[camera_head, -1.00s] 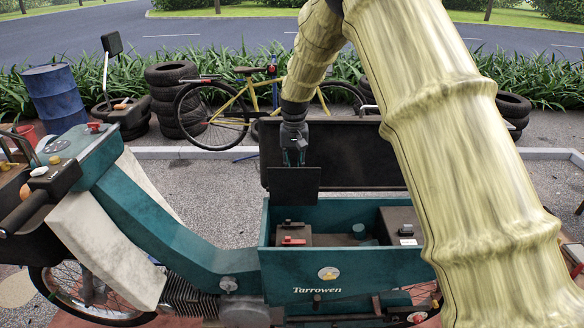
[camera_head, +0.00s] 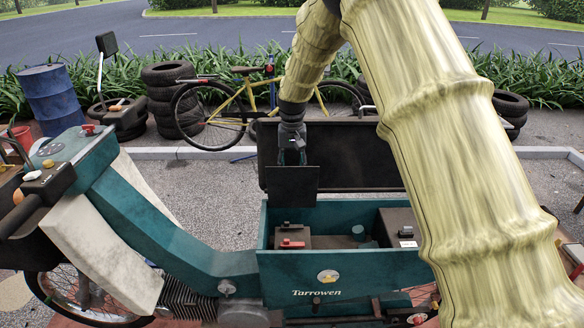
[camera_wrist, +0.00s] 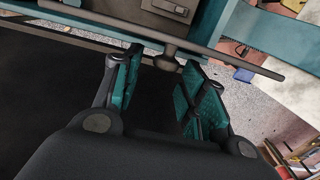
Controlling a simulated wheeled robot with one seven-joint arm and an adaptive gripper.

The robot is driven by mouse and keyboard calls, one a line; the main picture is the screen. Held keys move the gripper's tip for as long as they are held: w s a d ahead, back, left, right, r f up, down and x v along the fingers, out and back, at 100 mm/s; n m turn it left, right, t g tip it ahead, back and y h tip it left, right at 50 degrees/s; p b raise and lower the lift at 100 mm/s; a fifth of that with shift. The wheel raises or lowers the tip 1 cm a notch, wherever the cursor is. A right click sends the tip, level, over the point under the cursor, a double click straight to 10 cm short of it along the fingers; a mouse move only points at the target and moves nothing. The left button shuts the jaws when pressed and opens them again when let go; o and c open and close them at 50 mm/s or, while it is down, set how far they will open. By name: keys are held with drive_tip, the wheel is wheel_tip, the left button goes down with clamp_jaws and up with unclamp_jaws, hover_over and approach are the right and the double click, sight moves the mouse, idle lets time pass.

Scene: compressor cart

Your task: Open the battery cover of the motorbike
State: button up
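The teal motorbike's open storage box (camera_head: 345,268) has a dark battery compartment (camera_head: 292,240) with a red part on top at its left end. The battery cover (camera_head: 292,187), a small dark square panel, stands roughly upright above the back of that compartment. My gripper (camera_head: 291,155) is just behind and above the cover. In the wrist view my gripper (camera_wrist: 162,72) has its teal-padded fingers apart. A round knob (camera_wrist: 168,62) on the cover, seen nearly edge-on, is between the fingertips. I see no clear contact on both sides of it.
The large dark box lid (camera_head: 350,155) stands open behind the cover and my gripper. My arm crosses the right side of the head view. A yellow bicycle (camera_head: 250,105), stacked tires (camera_head: 172,95) and a blue barrel (camera_head: 50,97) stand farther back.

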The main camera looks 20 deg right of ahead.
drive_tip(key=shift+s+r, duration=0.1)
drive_tip(key=shift+r, duration=0.1)
wheel_tip(320, 180, up, 12)
drive_tip(key=shift+f, duration=0.15)
idle(0.4)
